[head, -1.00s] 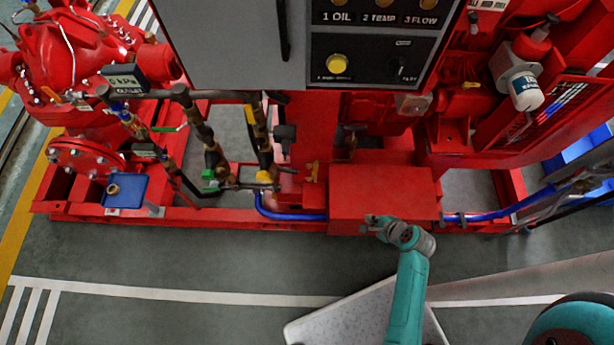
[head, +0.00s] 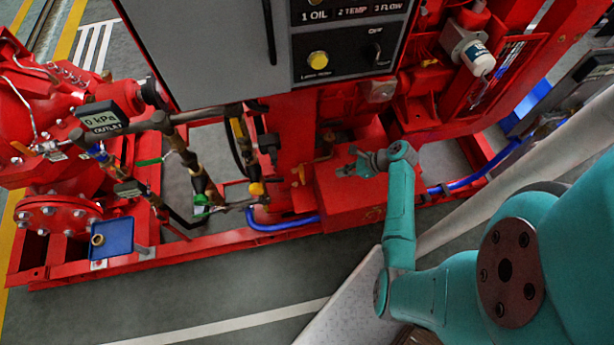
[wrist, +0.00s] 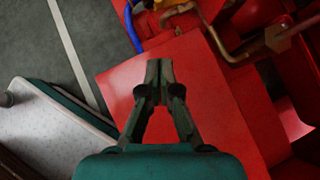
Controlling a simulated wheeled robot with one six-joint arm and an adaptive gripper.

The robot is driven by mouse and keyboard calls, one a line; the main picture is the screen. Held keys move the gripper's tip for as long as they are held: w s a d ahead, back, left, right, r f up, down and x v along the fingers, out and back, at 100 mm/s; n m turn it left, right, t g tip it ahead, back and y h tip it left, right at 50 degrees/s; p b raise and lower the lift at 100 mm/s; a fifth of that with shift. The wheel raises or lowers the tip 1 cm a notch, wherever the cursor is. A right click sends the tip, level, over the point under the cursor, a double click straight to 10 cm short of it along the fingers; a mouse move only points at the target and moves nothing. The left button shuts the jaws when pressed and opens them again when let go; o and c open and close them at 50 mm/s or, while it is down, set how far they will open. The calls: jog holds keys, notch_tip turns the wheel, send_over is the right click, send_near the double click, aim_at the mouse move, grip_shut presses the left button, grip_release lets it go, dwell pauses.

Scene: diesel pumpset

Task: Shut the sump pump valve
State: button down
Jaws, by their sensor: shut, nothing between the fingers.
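My gripper (head: 347,171) is shut and empty. In the head view it is above the red box (head: 350,192) on the pumpset's frame. In the wrist view its closed fingertips (wrist: 158,64) are over the red top of that box (wrist: 195,75). No label marks the sump pump valve, so I cannot tell which valve it is. A yellow-orange fitting (wrist: 180,10) shows at the top of the wrist view, apart from the fingers.
A grey control cabinet (head: 205,50) overhangs the pipes. Its panel has a yellow button (head: 318,60) and a switch. A blue hose (head: 285,224) runs along the red frame (head: 150,261). A blue tray (head: 112,238) is at left. Grey floor (head: 225,290) in front is clear.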

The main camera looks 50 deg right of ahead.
aim_at(301, 172)
jog(key=x, duration=1)
jog(key=shift+f, duration=0.1)
jog(key=shift+w+a, duration=0.55)
jog(key=shift+w, duration=0.3)
jog(key=shift+w+a, duration=0.5)
jog(key=shift+w, duration=0.35)
